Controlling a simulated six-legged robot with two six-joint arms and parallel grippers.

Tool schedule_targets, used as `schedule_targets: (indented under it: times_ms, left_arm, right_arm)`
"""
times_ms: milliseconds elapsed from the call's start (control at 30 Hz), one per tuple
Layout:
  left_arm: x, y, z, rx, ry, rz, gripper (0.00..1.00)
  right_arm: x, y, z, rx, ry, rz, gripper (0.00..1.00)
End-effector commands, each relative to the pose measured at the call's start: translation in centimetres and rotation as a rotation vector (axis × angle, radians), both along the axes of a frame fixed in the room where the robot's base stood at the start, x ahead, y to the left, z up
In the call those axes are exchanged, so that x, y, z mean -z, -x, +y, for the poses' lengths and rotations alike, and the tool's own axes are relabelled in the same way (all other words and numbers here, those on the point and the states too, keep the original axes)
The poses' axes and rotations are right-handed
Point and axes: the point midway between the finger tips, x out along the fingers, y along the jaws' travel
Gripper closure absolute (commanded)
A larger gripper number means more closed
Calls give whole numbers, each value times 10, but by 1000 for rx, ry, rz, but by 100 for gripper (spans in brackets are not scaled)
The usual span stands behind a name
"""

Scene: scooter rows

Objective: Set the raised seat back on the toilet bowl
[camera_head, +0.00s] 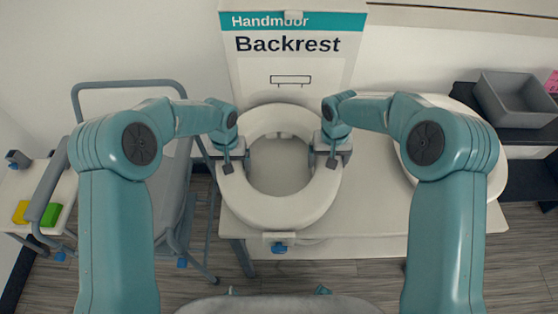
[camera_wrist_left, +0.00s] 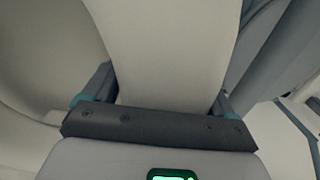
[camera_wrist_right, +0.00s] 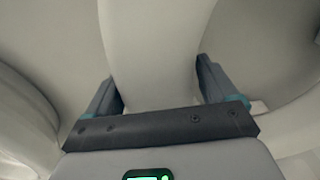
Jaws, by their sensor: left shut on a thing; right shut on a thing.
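The raised seat (camera_head: 275,211) is a thick white ring with a bracket and blue knob (camera_head: 278,247) at its front. My left gripper (camera_head: 226,160) is shut on the ring's left side, which also fills the jaws in the left wrist view (camera_wrist_left: 170,55). My right gripper (camera_head: 332,160) is shut on its right side, seen in the right wrist view (camera_wrist_right: 155,55). The ring is over the white bench; I cannot tell whether it touches it. A white rounded form (camera_head: 455,106), perhaps the toilet bowl, is at the right, partly hidden by my right arm.
A white bench (camera_head: 372,222) spans the middle. A Backrest box (camera_head: 290,60) stands behind the seat. A grey-framed chair (camera_head: 125,86) is at the left, near a side table with green (camera_head: 51,215) and yellow blocks. A grey bin (camera_head: 517,98) sits on a dark shelf at right.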

Motion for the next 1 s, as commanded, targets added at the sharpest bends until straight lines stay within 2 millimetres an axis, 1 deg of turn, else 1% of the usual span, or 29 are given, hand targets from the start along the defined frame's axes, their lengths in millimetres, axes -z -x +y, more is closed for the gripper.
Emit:
schedule_targets:
  times_ms: [267,600,700,1000]
  left_arm:
    - [-9,-1,1,1,-1,-3,88]
    - [-44,-1,1,1,-1,-3,88]
    - [-51,-1,1,2,-2,-2,88]
    - [-51,-1,1,2,-2,-2,88]
  right_arm:
    - [-9,-1,-1,0,1,-3,88]
    - [-44,-1,-1,0,1,-3,88]
    - [-51,-1,-1,-1,1,-2,88]
    - [-51,-1,-1,-1,2,-2,88]
